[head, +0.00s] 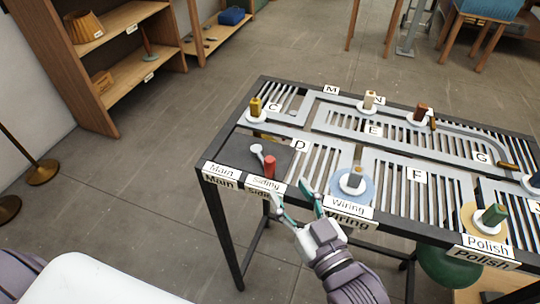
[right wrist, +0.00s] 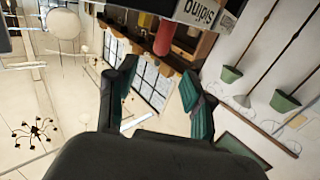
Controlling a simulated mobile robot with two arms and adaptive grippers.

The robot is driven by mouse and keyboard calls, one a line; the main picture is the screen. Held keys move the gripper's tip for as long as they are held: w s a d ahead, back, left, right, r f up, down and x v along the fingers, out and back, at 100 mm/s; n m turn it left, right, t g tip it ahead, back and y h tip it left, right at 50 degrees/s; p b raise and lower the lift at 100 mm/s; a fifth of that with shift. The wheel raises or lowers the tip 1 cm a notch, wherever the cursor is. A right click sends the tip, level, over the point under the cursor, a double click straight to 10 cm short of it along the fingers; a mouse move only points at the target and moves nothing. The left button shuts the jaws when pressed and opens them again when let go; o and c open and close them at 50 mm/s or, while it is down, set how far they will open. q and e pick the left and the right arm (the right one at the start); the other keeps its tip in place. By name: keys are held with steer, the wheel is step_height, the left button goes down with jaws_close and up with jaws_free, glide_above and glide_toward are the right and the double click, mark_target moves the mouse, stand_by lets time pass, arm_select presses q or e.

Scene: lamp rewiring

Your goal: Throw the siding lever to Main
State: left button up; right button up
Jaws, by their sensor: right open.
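The siding lever has a pale arm (head: 257,150) on a dark plate and a red handle (head: 269,167). The handle stands at the front left of the slatted table, on the side of the Siding label (head: 267,184). The Main label (head: 222,172) is to its left. My right gripper (head: 289,190) is open and empty, at the table's front edge, just right of and nearer than the handle. In the right wrist view the red handle (right wrist: 171,36) shows beyond the open fingers, apart from them. My left gripper is not in view.
The slatted table (head: 330,160) carries lettered tracks and several coloured pegs on round bases. A blue Wiring disc (head: 336,188) lies right of the lever. A Polish station (head: 467,220) is at the right. A wooden shelf (head: 130,72) stands back left, with clear floor between.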

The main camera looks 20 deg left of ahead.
mark_target(272, 165)
steer(key=x, duration=0.4)
steer(key=shift+w+a+r+p, duration=0.1)
steer(key=shift+w+a+p, duration=0.15)
steer(key=shift+p, duration=0.15)
steer(key=x, duration=0.4)
steer(key=shift+p, duration=0.35)
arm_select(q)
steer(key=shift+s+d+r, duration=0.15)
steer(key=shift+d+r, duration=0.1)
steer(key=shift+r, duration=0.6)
arm_select(e)
steer(key=shift+w+a, duration=0.4)
steer(key=shift+a, duration=0.05)
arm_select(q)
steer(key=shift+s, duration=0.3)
arm_select(e)
jaws_close()
steer(key=shift+d, duration=0.1)
